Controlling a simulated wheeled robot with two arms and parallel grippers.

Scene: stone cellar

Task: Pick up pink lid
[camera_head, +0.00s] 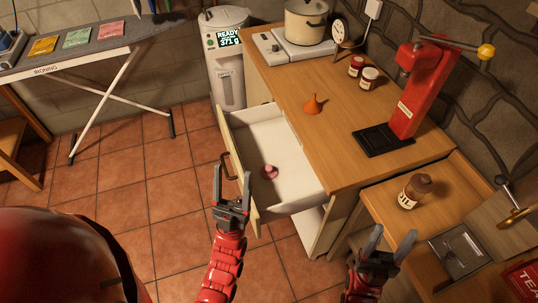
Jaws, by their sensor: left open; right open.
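The pink lid (270,172) is a small round thing lying inside the open white drawer (291,186), towards the drawer's front. My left gripper (231,187) is open and empty. In the picture it is by the drawer's front and handle, to the left of and a little below the lid. I cannot tell whether it touches the drawer front. My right gripper (388,241) is open and empty at the lower right, below the counter's near corner in the picture. The lid is in plain view.
A lower table at right bears a brown bottle (413,191). An ironing board (100,50) stands at left. The tiled floor between is clear.

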